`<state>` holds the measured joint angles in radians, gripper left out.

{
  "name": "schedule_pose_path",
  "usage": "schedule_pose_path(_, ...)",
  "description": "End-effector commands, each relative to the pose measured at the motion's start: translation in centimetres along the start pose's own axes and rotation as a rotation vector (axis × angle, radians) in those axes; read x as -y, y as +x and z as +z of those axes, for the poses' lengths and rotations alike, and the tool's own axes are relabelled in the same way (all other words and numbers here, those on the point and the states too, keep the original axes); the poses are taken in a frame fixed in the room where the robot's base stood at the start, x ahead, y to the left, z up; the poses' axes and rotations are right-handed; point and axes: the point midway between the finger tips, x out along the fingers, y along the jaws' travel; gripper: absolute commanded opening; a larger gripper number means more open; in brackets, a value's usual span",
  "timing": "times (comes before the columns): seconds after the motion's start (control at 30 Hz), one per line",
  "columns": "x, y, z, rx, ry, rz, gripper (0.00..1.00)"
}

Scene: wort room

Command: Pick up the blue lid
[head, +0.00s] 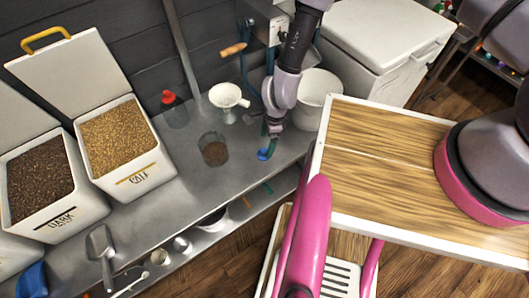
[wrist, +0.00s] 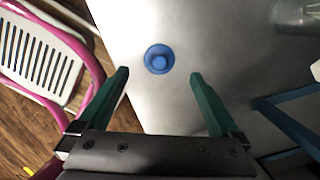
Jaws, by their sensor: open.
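The blue lid (head: 264,154) lies on the grey metal counter (head: 180,205), near its front edge. In the wrist view the lid (wrist: 159,59) is a round disc with a raised knob in its middle. My gripper (head: 271,136) points down close above the lid, and its fingers partly cover the lid in the head view. In the wrist view my gripper (wrist: 160,78) has its two green fingers spread wide and empty. The lid shows between the fingers and slightly beyond their tips, apart from both.
A glass jar with brown contents (head: 214,150) stands left of the lid. A white funnel (head: 229,97), a red-capped bottle (head: 173,108) and a white bucket (head: 317,95) stand behind. A wooden-topped table (head: 385,165) is at right. Grain bins (head: 125,140) fill the left.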

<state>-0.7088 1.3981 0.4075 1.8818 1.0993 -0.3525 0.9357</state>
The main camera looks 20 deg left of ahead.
Motion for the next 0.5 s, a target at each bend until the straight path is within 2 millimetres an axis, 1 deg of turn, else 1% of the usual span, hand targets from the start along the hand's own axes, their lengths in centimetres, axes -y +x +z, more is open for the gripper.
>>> schedule_pose_path(0.17, -0.1, 1.6, 0.1, 0.0, 0.002, 0.001, 0.99)
schedule_pose_path(0.3, -0.2, 3.8, 0.3, 0.0, 0.002, 0.002, 0.99)
schedule_pose_path(0.4, -0.1, 5.0, 0.3, 0.001, 0.002, 0.0, 0.99)
schedule_pose_path(0.5, -0.1, 5.5, 0.3, 0.002, 0.001, -0.002, 0.99)
